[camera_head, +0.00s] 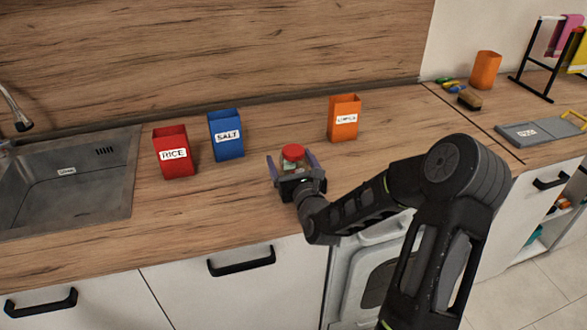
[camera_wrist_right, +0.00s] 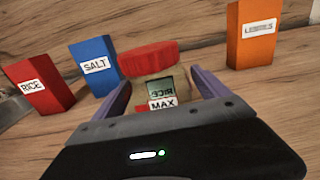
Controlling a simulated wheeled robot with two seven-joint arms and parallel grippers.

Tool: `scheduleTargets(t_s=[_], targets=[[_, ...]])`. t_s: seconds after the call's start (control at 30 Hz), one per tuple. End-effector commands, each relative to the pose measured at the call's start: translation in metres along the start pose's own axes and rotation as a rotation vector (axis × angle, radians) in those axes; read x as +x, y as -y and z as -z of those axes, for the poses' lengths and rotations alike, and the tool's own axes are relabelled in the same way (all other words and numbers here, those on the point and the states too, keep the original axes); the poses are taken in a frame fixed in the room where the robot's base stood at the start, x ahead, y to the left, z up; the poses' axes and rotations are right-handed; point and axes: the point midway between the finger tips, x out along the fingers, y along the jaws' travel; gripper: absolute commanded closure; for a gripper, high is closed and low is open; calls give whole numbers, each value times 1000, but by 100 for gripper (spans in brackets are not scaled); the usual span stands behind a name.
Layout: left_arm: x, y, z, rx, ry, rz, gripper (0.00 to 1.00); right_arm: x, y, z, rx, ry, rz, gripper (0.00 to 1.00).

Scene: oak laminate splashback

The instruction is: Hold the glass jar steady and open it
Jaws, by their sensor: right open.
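The glass jar (camera_head: 291,166) with a red lid (camera_head: 293,152) stands upright on the wooden counter. It also shows in the right wrist view, where its red lid (camera_wrist_right: 149,58) is on top and its body (camera_wrist_right: 160,90) carries a label reading MAX. My right gripper (camera_head: 292,161) is open, with one purple finger on each side of the jar. In the right wrist view the right gripper (camera_wrist_right: 157,86) shows a gap between the right finger and the jar. The jar's lower part is hidden behind the gripper body. My left gripper is not in view.
A red RICE box (camera_head: 174,152), a blue SALT box (camera_head: 226,135) and an orange box (camera_head: 344,118) stand behind and beside the jar. A sink (camera_head: 65,180) is at the left. A grey board (camera_head: 535,132) and a black rack (camera_head: 530,75) are at the right.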

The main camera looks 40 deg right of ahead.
Motion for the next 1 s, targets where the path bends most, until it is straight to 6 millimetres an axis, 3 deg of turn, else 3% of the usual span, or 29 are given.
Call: scheduleTargets(t_s=[0.3,1.0], targets=[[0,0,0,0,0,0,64,0,0,0,0,0,0,15],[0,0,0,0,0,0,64,0,0,0,0,0,0,72]])
